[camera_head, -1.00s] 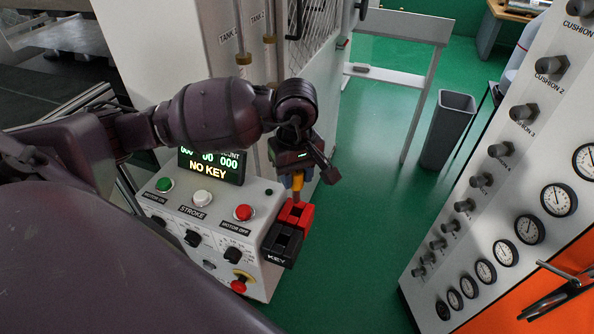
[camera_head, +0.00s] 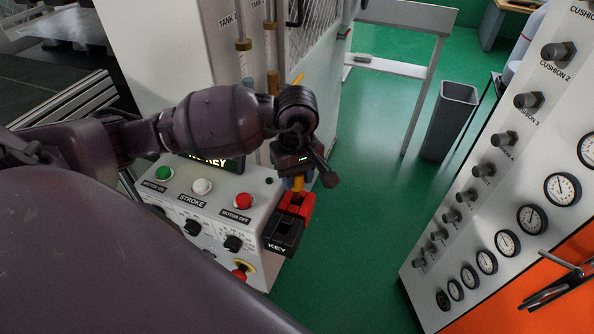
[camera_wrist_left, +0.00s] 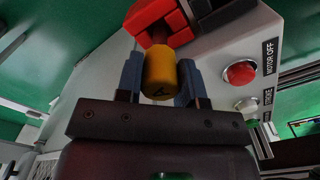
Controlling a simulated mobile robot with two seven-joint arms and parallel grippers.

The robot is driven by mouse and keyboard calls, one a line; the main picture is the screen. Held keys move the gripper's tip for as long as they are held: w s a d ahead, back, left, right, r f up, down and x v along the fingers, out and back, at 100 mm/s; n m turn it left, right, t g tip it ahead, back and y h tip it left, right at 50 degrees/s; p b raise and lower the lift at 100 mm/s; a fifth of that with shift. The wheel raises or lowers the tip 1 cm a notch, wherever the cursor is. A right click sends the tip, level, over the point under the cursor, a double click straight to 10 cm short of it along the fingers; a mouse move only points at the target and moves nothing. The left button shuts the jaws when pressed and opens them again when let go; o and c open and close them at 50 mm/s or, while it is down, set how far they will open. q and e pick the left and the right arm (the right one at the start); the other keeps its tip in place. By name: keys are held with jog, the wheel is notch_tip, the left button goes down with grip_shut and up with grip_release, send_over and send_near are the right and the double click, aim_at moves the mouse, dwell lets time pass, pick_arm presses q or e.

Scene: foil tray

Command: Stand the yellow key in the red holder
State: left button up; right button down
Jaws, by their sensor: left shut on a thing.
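My left gripper (camera_head: 297,182) is shut on the yellow key (camera_head: 298,185) and points down over the red holder (camera_head: 295,205). In the left wrist view the yellow key (camera_wrist_left: 160,72) sits between the two blue-grey fingers of the gripper (camera_wrist_left: 159,84). The red holder (camera_wrist_left: 168,22) lies just beyond the key's far end there. The key's lower end meets the red holder in the picture; I cannot tell whether it is inside, touching or just above. My right gripper is not in view.
A black holder (camera_head: 284,236) labelled KEY is beside the red one on the corner of the white control box (camera_head: 215,212). The box carries buttons and knobs. A gauge panel (camera_head: 500,215) stands at the right. The green floor (camera_head: 360,230) between is clear.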

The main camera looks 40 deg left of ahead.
pick_arm(q)
jog(key=shift+f, duration=0.65)
jog(key=shift+f+b, duration=0.65)
jog(key=shift+b, duration=0.25)
jog(key=shift+f, duration=0.15)
jog(key=o, duration=1)
jog(key=shift+o, duration=0.2)
jog(key=shift+r, duration=0.4)
notch_tip(320, 180, up, 10)
jog(key=shift+w+f+b, duration=0.1)
jog(key=shift+f+b, duration=0.05)
jog(key=shift+b, duration=0.45)
jog(key=shift+r, duration=0.2)
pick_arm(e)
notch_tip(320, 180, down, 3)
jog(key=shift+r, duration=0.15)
pick_arm(q)
jog(key=shift+d, duration=0.1)
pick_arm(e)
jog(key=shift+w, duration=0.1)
